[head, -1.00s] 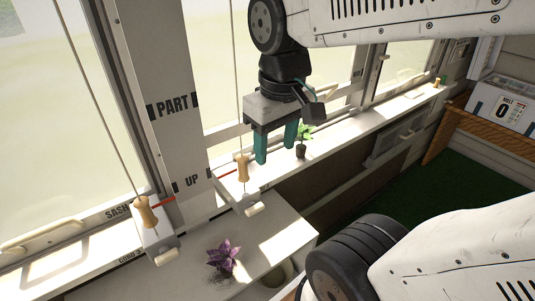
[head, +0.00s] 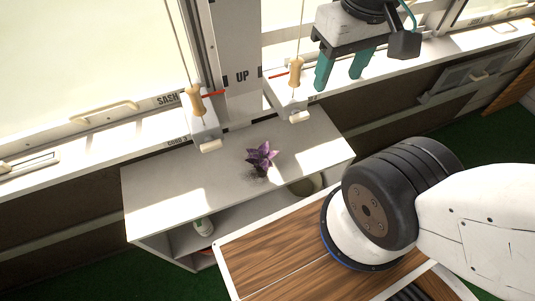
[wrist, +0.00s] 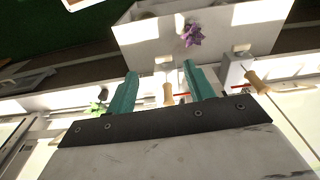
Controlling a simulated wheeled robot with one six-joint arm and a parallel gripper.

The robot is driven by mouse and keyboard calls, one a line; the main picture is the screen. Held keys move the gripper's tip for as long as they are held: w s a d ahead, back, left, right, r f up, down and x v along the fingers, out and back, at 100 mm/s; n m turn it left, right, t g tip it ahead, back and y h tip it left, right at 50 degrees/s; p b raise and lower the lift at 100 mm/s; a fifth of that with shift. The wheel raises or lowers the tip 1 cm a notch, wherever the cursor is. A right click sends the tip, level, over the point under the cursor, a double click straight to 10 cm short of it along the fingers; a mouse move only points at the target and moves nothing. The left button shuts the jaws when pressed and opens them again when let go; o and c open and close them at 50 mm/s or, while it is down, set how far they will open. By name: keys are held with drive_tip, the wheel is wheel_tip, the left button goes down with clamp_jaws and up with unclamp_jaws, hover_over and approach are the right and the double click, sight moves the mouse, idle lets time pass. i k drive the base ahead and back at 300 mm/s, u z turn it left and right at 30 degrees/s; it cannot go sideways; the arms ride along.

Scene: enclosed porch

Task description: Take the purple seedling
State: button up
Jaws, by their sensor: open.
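The purple seedling (head: 261,156) stands on the white top of a low cabinet (head: 165,185) below the window, in a small dark pot mostly hidden by its leaves. It also shows in the wrist view (wrist: 193,35), beyond my fingertips. My gripper (head: 342,76) is open and empty, with two teal fingers, up and to the right of the seedling by the window sill. In the wrist view my gripper (wrist: 160,80) has nothing between its fingertips, and the seedling lies past the right finger.
Two wooden cord handles (head: 194,100) (head: 295,72) hang on cords beside white boxes at the sill. A green seedling (wrist: 97,108) shows in the wrist view by the left finger. A wood-topped surface (head: 270,250) is in front of the cabinet.

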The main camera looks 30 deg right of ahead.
sight(262, 165)
drive_tip(key=z, duration=1)
drive_tip(key=k, duration=1.05)
drive_tip(key=u, duration=0.35)
drive_tip(key=i, duration=0.45)
